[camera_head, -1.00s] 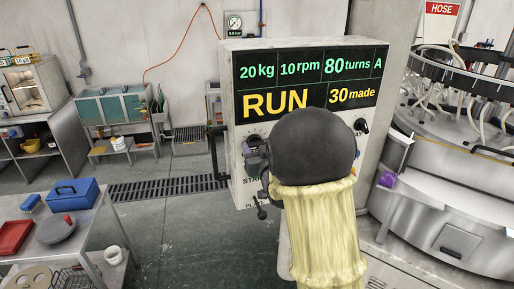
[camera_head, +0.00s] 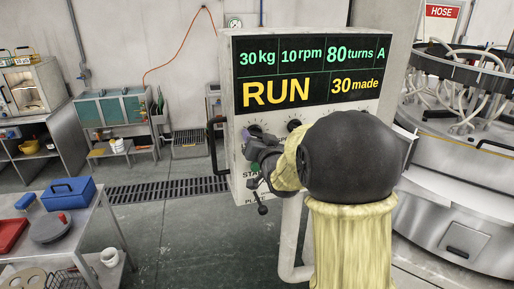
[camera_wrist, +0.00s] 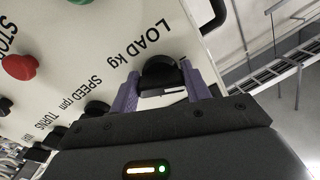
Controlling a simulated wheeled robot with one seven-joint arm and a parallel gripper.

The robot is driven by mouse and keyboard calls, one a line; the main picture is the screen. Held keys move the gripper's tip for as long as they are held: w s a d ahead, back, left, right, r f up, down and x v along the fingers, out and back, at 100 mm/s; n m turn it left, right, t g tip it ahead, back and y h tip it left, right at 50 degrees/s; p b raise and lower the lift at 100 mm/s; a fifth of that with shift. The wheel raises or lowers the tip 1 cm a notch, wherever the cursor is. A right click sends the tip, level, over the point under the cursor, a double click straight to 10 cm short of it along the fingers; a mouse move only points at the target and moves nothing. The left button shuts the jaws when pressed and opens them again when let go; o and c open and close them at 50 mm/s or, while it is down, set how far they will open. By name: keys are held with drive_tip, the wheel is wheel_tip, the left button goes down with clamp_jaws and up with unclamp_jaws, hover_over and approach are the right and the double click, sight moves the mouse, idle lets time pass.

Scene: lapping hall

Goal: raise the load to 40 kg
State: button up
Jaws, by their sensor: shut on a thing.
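The control panel (camera_head: 300,115) stands ahead. Its display (camera_head: 310,72) reads 30 kg, 10 rpm, 80 turns, A, RUN and 30 made. In the wrist view the black LOAD kg knob (camera_wrist: 160,72) sits between the two purple fingers of my gripper (camera_wrist: 157,86), which is shut on it. In the head view my gripper (camera_head: 254,140) is at the left part of the panel, and my arm hides much of the panel's lower right.
In the wrist view, black SPEED rpm (camera_wrist: 96,108) and TURNS knobs and a red STOP button (camera_wrist: 19,67) sit nearby. A lapping machine (camera_head: 460,170) is close on the right. A bench with a blue toolbox (camera_head: 68,191) is at the left, with open floor between.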

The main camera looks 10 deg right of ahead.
drive_tip(key=m+b, duration=0.3)
drive_tip(key=shift+f+m, duration=0.15)
drive_tip(key=shift+m, duration=0.25)
drive_tip(key=shift+a+m+b, duration=0.1)
drive_tip(key=shift+m+b, duration=0.65)
drive_tip(key=shift+m, duration=1.05)
drive_tip(key=shift+c, duration=0.2)
drive_tip(key=shift+r, duration=0.2)
drive_tip(key=shift+o, duration=0.2)
drive_tip(key=o, duration=1)
drive_tip(key=shift+c, duration=0.2)
drive_tip(key=shift+s, duration=0.15)
drive_tip(key=s+d+b, duration=0.1)
drive_tip(key=s+b, duration=0.3)
drive_tip(key=s, duration=1.3)
drive_tip(key=shift+d, duration=0.4)
